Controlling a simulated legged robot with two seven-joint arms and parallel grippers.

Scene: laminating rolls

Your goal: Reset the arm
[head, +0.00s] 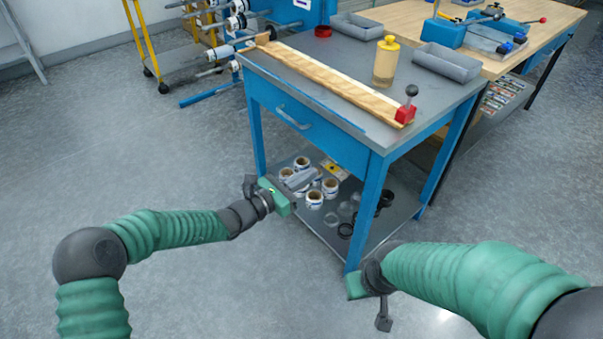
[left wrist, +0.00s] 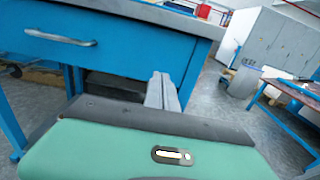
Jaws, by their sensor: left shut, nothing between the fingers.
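My left gripper (head: 304,179) is in front of the lower shelf of the blue table, close to the rolls in the head view. In the left wrist view its two grey fingers (left wrist: 162,92) lie together, shut and empty. My right gripper (head: 383,318) hangs low at the table's near leg, seen only in part; its jaws cannot be made out. My left arm (head: 170,232) reaches in from the left, and my right arm (head: 460,280) from the right.
The blue table (head: 320,139) has a drawer and a lower shelf with several white rolls (head: 302,163) and dark rings. On top are a wooden board (head: 330,82), a yellow-capped bottle (head: 385,62) and a grey tray (head: 446,63).

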